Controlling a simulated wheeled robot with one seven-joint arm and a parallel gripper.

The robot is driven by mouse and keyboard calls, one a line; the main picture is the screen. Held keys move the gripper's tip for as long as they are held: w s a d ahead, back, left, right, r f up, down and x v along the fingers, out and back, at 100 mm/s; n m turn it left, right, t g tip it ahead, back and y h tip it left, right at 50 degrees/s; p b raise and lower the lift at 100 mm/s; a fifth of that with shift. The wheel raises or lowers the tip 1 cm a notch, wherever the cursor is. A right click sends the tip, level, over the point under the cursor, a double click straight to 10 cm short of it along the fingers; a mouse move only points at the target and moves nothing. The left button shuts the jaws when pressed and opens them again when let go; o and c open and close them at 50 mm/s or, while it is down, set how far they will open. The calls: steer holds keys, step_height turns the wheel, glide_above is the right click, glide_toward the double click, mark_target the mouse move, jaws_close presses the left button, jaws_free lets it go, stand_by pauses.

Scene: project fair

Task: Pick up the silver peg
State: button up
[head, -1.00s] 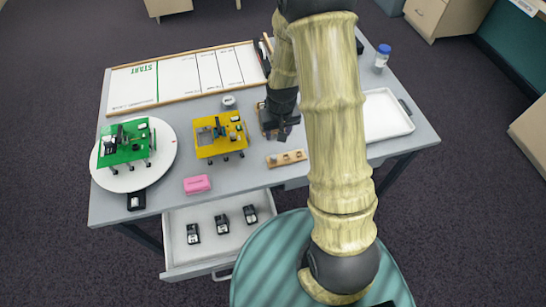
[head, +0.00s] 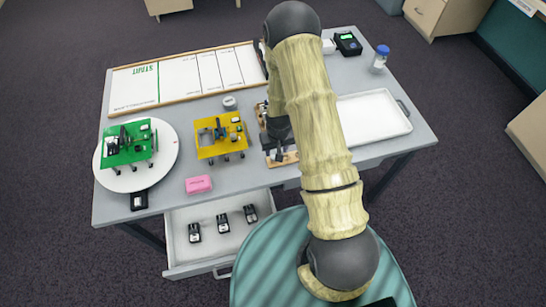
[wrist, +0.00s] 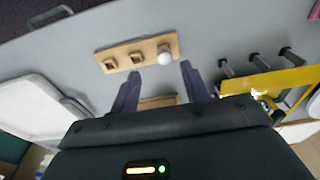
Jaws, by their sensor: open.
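A small wooden block (wrist: 136,52) with square openings lies on the grey table in the wrist view. A round, pale silver-looking top (wrist: 165,53) shows at its right end, likely the silver peg seen end-on; its lower part is hidden. My gripper (wrist: 160,72) is open and empty, its two dark fingers pointing toward the block with the pale top between their lines, ahead of the tips. In the head view my gripper (head: 279,154) is low over the block (head: 290,159), which it partly covers; the peg cannot be made out there.
A yellow stand (head: 221,135) is left of my gripper, with a green one (head: 128,143) on a white turntable (head: 167,160). A white tray (head: 372,117) is to the right. A pink block (head: 198,184) lies near the open drawer (head: 190,258).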

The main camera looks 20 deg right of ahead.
mark_target(273, 159)
steer(key=shift+f, duration=0.15)
steer(key=shift+w+a+f+p, duration=0.15)
steer(key=shift+a+f+p, duration=0.05)
steer(key=shift+f+p, duration=0.35)
steer(key=shift+w+a+f+p, duration=0.1)
steer(key=shift+w+f+p, duration=0.15)
steer(key=shift+f, duration=0.75)
steer(key=shift+w+a+f+p, duration=0.1)
steer(key=shift+f+p, duration=0.2)
steer(key=shift+f, duration=0.65)
jaws_close()
